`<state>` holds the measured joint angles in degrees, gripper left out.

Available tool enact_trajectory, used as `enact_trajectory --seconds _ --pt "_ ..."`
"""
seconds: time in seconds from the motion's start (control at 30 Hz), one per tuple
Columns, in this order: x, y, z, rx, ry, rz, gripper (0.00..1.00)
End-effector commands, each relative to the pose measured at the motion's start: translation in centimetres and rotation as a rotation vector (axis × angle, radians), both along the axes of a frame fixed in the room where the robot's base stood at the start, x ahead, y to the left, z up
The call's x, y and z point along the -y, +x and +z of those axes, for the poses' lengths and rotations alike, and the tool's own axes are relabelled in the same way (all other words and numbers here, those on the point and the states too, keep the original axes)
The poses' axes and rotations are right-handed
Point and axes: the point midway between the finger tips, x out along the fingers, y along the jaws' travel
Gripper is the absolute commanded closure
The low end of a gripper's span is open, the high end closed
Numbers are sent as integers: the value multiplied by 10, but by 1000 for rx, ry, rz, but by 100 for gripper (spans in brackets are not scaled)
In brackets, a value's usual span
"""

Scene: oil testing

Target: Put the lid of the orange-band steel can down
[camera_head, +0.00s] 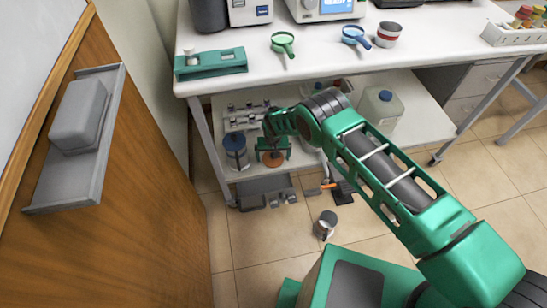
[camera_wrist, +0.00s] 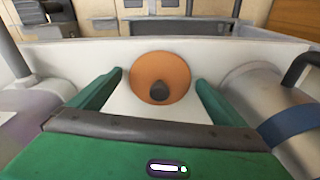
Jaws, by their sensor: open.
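The lid (camera_wrist: 160,72) is an orange disc with a dark knob. In the wrist view it sits on a white surface, ahead of and between my gripper's two green fingers. My gripper (camera_wrist: 158,90) is open, with gaps between the fingers and the disc. In the head view my gripper (camera_head: 274,146) reaches down over the lower shelf, and the orange lid (camera_head: 273,159) shows just below it. A steel can body (camera_wrist: 30,135) is partly seen at the left of the wrist view; no orange band shows on it.
A blue-banded steel can (camera_head: 236,152) stands close beside my gripper on the lower shelf (camera_head: 400,115); it also shows in the wrist view (camera_wrist: 285,120). A translucent jug (camera_head: 380,108) stands farther right. A steel can (camera_head: 325,224) is on the floor. The worktop (camera_head: 330,70) overhangs the shelf.

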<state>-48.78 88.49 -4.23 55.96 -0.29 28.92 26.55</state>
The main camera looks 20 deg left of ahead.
Motion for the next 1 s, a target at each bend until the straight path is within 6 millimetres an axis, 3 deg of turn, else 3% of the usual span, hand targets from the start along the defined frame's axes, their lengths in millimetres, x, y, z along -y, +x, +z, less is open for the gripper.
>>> enact_trajectory --seconds 0.17,0.6,1.0 --pt "-1 -1 13 1 2 0 4" --pt "2 -8 67 1 0 0 4" --pt "3 -9 76 0 0 1 4"
